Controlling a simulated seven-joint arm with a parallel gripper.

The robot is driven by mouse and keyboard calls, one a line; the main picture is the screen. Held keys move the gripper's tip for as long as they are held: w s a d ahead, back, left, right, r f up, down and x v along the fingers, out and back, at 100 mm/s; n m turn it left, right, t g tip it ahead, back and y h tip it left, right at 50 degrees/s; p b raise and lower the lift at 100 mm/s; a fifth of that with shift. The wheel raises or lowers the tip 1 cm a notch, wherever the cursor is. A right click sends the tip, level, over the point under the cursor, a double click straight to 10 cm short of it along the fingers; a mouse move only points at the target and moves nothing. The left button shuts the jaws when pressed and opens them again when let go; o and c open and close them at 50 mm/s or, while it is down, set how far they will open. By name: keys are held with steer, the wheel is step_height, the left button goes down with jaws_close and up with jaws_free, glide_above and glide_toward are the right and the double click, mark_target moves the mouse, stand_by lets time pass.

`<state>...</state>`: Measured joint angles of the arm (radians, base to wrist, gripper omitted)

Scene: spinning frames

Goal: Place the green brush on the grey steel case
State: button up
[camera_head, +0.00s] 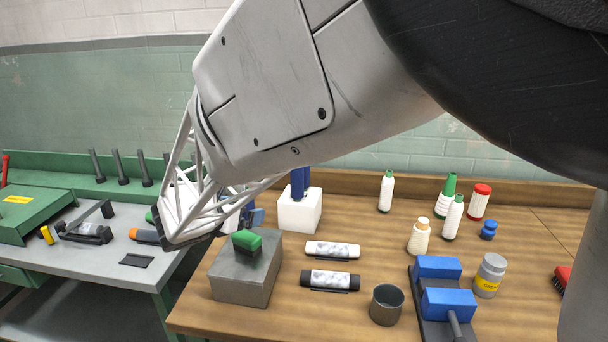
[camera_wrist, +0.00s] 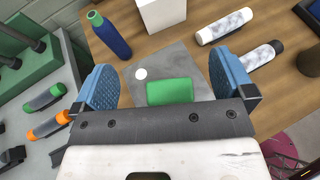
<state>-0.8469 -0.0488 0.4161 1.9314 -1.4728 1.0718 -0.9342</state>
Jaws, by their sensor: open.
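The green brush (camera_head: 247,240), with a dark underside, sits on top of the grey steel case (camera_head: 240,290). In the wrist view the brush (camera_wrist: 170,91) lies near the front part of the case top (camera_wrist: 185,62), between my fingers. My gripper (camera_wrist: 163,75) is open, with one blue finger to each side of the brush and a gap on both sides. In the head view my gripper (camera_head: 246,216) is just above and behind the brush, partly hidden by my arm. The brush's lower side is hidden in the wrist view.
A grey bench (camera_head: 110,270) with tools is at the left.

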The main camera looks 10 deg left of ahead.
steer(key=s+d+r+m+g, duration=0.1)
steer(key=s+d+m+g, duration=0.3)
steer(key=d, duration=0.6)
steer(key=s+d+r+m+g+h, duration=0.1)
steer(key=d+m, duration=0.5)
steer(key=d, duration=0.4)
steer(key=s+d+r+m+g, duration=0.25)
steer(key=d+m, duration=0.25)
steer(key=d, duration=0.4)
steer(key=s+d+f+m+g+y, duration=0.1)
steer(key=s+d+m+y, duration=0.2)
steer(key=s+d+m, duration=0.4)
steer(key=s+d+f+m+g+y, duration=0.1)
steer(key=s+d+m+y, duration=0.2)
steer(key=s, duration=1.1)
steer(key=d+m, duration=0.3)
steer(key=m, duration=0.3)
steer(key=shift+d+m, duration=0.3)
steer(key=shift+d, duration=0.1)
